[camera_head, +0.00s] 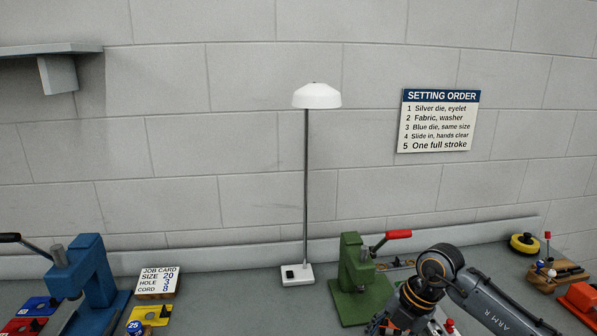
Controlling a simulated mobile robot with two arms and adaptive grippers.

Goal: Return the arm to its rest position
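My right arm, grey with black joints, an orange ring and the lettering "ARM R", reaches in from the lower right. It bends at a black joint, and its wrist part runs down out of the bottom edge, in front of the bench and close to the green press (361,282). The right gripper's fingers do not show, so I cannot see whether they hold anything. My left arm and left gripper are not in this view.
A blue press (88,270) stands at left by a job card (158,281) and a yellow block (150,316). A white lamp (317,96) stands mid-bench on its base (297,275). A wooden rack (558,275) and orange object (582,299) are at right. A sign (438,121) hangs on the wall.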

